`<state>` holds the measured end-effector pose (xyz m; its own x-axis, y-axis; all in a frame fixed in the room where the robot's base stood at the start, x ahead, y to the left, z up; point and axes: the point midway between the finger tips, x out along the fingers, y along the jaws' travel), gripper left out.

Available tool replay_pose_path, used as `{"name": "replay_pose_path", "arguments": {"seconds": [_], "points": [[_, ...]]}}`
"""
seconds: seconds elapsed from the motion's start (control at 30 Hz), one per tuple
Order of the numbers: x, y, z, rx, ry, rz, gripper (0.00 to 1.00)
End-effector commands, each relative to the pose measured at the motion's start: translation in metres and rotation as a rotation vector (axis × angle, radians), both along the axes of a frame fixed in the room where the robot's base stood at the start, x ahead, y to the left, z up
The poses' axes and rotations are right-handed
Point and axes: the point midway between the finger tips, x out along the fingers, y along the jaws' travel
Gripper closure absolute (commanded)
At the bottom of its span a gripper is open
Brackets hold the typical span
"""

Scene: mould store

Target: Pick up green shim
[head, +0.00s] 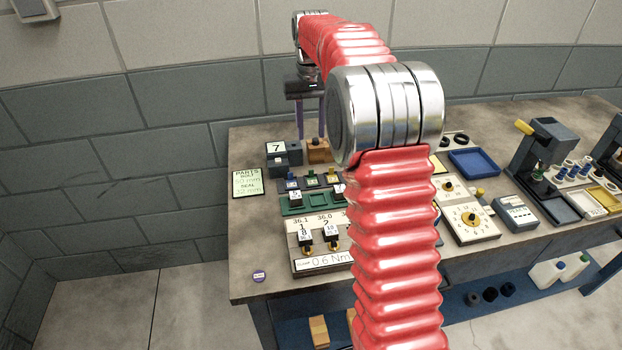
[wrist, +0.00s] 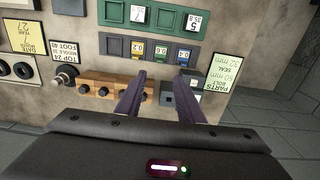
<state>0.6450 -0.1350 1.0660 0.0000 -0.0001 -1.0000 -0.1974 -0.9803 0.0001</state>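The green shim (wrist: 160,50) lies in the middle pocket of a dark grey tray in the wrist view. It also shows small in the head view (head: 312,181). A yellow shim (wrist: 137,48) and a blue shim (wrist: 182,53) lie in the pockets either side of it; each has a small number label. My gripper (wrist: 161,77) is open and empty, its two purple fingers spread apart. In the head view my gripper (head: 312,137) hangs over the back of the bench, behind the shim tray. The green shim shows beyond the fingertips, between their lines.
A wooden block with dark knobs (wrist: 100,84) and a grey block (wrist: 190,92) lie close to the fingers. A green tray (wrist: 117,11) is beyond the shim tray. A parts card (wrist: 222,72) lies beside them. A blue tray (head: 474,162) stands farther right.

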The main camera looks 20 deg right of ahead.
Motion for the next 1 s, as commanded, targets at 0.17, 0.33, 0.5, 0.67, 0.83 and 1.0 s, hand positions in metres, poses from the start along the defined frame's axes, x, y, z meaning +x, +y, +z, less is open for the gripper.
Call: {"name": "replay_pose_path", "arguments": {"seconds": [0.17, 0.33, 0.5, 0.67, 0.83, 1.0], "points": [[0.000, 0.000, -0.016, 0.001, 0.003, 0.000, 0.66], [-0.001, 0.000, -0.042, 0.001, 0.004, 0.000, 0.66], [-0.001, 0.000, -0.067, 0.001, 0.003, -0.001, 0.66], [0.000, 0.000, -0.083, 0.000, 0.001, -0.001, 0.66], [0.000, -0.001, -0.085, 0.000, 0.000, -0.001, 0.66], [0.000, -0.001, -0.085, 0.000, 0.000, -0.001, 0.66]]}}
